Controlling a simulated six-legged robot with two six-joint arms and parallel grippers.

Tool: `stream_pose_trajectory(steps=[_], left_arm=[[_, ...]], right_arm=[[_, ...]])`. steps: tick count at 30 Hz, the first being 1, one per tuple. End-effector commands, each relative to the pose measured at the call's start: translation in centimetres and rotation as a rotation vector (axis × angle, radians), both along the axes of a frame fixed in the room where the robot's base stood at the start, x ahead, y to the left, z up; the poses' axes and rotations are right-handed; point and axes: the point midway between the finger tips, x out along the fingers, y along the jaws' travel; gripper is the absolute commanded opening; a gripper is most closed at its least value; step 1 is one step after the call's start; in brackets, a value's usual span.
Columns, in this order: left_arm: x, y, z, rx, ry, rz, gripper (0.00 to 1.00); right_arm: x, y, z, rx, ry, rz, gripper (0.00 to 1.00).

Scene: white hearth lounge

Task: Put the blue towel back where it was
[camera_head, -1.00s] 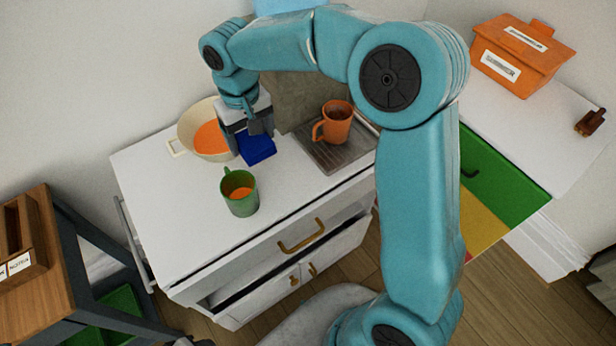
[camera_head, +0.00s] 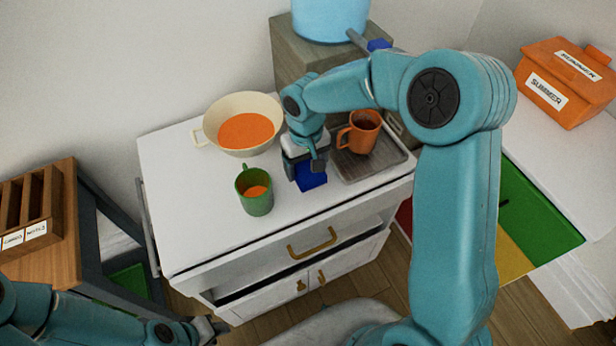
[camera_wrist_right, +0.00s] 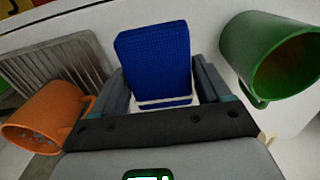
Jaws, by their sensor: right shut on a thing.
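The blue towel (camera_head: 312,179) is a small folded block, held at the white counter between the green mug and the drainer tray. My right gripper (camera_head: 303,168) is shut on it from above. In the right wrist view the towel (camera_wrist_right: 155,62) stands between the two fingers (camera_wrist_right: 165,90). I cannot tell whether it touches the counter. My left gripper (camera_head: 208,330) shows only in part at the bottom left of the head view, away from the towel; its jaws are not clear.
A cream pot with orange contents (camera_head: 211,119) stands left of my right gripper. A green mug (camera_head: 257,202) is in front, and an orange mug (camera_head: 362,134) stands on the grey drainer tray (camera_head: 372,168) at right. The counter's front left (camera_head: 190,235) is clear.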

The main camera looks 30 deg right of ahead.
Motion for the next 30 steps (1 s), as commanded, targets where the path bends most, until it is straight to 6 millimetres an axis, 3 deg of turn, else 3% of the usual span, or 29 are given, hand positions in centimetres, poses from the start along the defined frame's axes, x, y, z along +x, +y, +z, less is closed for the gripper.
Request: stream_pose_trajectory(steps=[12,25,26,27,30], left_arm=[[0.0,0.0,0.0,0.000,0.000,0.000,0.36],[0.0,0.0,-0.6,0.000,0.000,0.000,0.36],[0.0,0.0,-0.4,0.000,0.000,0.000,0.36],[0.0,0.0,-0.4,0.000,0.000,0.000,0.36],[0.0,0.0,-0.4,0.000,0.000,0.000,0.36]], right_arm=[[-0.1,-0.4,-5.3,-0.001,0.001,-0.003,0.52],[-0.1,-0.4,-6.1,-0.001,-0.001,-0.003,0.52],[-0.1,-0.4,-5.9,-0.001,-0.001,-0.002,0.83],[-0.1,-0.4,-5.9,-0.001,-0.001,-0.002,0.96],[-0.1,-0.4,-5.9,0.000,-0.001,-0.002,1.00]])
